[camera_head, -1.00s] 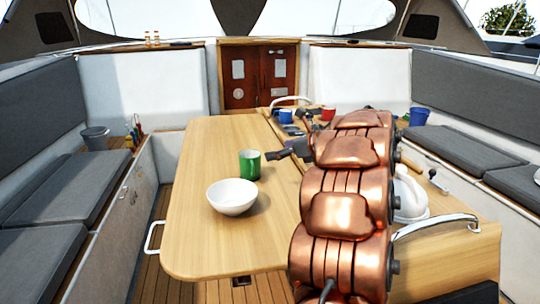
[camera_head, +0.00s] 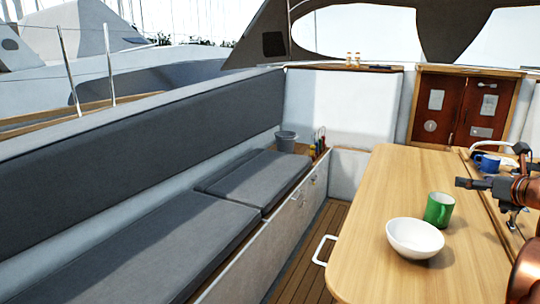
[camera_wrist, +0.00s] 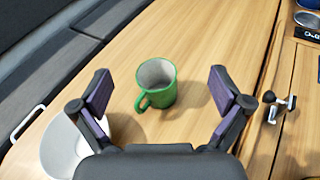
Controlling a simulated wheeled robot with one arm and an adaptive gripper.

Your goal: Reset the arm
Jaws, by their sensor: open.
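My gripper (camera_wrist: 163,95) is open and empty in the wrist view, with its two dark fingers spread wide above the table. A green mug (camera_wrist: 157,84) stands upright on the table between and beyond the fingertips, not gripped. In the head view my gripper (camera_head: 468,183) shows at the right, just beyond the green mug (camera_head: 439,209). My copper arm is partly cut off at the right edge.
The wooden table (camera_head: 385,265) also carries a white bowl (camera_head: 415,238) and a blue mug (camera_head: 487,163). A grey bucket (camera_head: 286,141) stands on the left side bench. Grey cushions (camera_head: 150,225) line that bench. The wooden floor (camera_head: 313,255) beside the table is clear.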

